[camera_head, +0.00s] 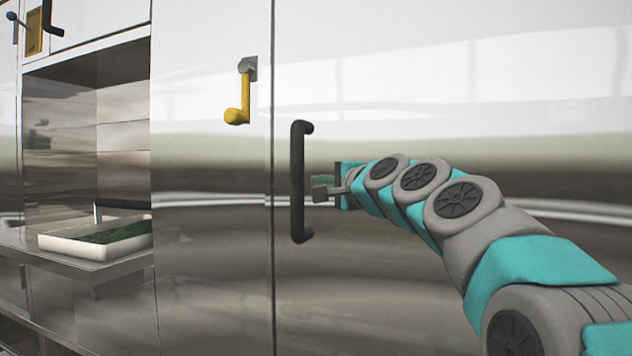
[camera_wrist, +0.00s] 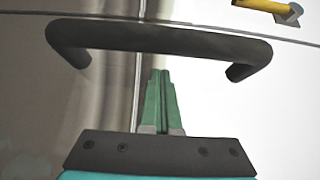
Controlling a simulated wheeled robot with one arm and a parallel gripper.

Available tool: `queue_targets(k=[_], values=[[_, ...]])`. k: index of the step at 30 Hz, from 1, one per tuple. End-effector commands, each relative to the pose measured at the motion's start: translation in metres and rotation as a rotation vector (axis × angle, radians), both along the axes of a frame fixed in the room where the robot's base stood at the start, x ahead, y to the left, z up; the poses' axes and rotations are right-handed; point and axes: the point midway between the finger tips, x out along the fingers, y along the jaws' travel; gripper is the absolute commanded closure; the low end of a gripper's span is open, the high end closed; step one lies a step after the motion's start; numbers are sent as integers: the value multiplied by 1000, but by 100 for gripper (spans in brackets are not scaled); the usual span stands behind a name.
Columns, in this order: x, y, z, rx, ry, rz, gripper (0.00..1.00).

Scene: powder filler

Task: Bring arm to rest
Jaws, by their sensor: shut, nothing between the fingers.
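My gripper (camera_head: 322,187) is at the end of my teal and grey arm, in front of the shiny metal cabinet door (camera_head: 420,290). It is just right of a black vertical door handle (camera_head: 298,180). In the wrist view my gripper's green fingers (camera_wrist: 161,75) are together with nothing between them. Their tips point at the black handle (camera_wrist: 160,38), which spans the picture beyond them. I cannot tell whether the tips touch the handle.
A yellow crank handle (camera_head: 238,105) sits on the panel left of the door seam; it also shows in the wrist view (camera_wrist: 262,6). At left, an open recess has a ledge with a white tray (camera_head: 75,247). The door right of the handle is bare.

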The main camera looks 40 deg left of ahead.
Motion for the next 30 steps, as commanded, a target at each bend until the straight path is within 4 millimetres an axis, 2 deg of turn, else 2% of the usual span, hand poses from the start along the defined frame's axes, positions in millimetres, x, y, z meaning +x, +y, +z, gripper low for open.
queue_targets(k=[1, 2, 15, 24, 26, 28, 30], values=[[9, -12, -4, 3, 4, -19, 100], [7, -15, -4, 3, 5, -18, 100], [-28, -60, 3, 6, -3, 0, 100], [-33, -67, 3, 1, -7, 2, 100], [-32, -72, -3, -23, -12, -1, 100], [-29, -83, -22, -84, -24, -9, 100], [-25, -101, -50, -175, -42, -22, 100]])
